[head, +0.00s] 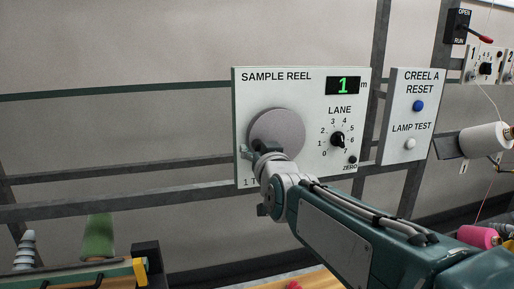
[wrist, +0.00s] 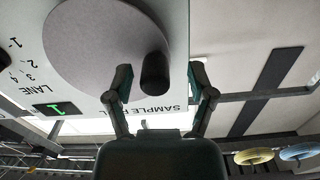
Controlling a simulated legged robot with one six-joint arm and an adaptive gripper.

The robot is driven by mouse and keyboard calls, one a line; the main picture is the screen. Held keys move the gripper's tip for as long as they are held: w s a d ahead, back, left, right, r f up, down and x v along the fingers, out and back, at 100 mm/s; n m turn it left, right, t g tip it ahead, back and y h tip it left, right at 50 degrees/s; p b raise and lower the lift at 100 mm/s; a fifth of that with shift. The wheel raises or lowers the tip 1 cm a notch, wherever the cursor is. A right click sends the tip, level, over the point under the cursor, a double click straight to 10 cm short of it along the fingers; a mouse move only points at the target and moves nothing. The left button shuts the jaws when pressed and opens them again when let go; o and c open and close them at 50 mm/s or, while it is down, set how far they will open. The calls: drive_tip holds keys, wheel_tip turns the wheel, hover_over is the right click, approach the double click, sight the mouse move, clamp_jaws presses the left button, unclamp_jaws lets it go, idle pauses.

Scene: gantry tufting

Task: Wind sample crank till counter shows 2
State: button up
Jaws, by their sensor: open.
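The SAMPLE REEL panel (head: 298,82) is white and upright. Its counter (head: 343,85) shows a green 1; the counter also shows in the wrist view (wrist: 56,108). The crank is a round grey disc (head: 281,124), also large in the wrist view (wrist: 90,40). Its dark handle (wrist: 155,72) sticks out near the disc's rim. My gripper (wrist: 162,78) is open, with one finger on each side of the handle and a gap visible on both sides. In the head view my gripper (head: 258,151) is at the disc's lower left and hides the handle.
The LANE knob (head: 337,139) and ZERO button (head: 352,159) are right of the disc. A CREEL A RESET panel (head: 412,150) has a blue button (head: 418,106) and a white one (head: 410,144). Metal rails run behind.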

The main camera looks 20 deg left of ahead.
sight(257, 133)
drive_tip(key=shift+w+a, duration=0.1)
drive_tip(key=shift+w, duration=0.65)
drive_tip(key=shift+a, duration=0.1)
clamp_jaws()
drive_tip(key=shift+r, duration=0.1)
drive_tip(key=r+m, duration=0.1)
drive_tip(key=m, duration=0.2)
drive_tip(key=shift+r, duration=0.2)
drive_tip(key=shift+d+r+m, duration=0.2)
drive_tip(key=shift+r+m, duration=0.3)
drive_tip(key=shift+m, duration=0.7)
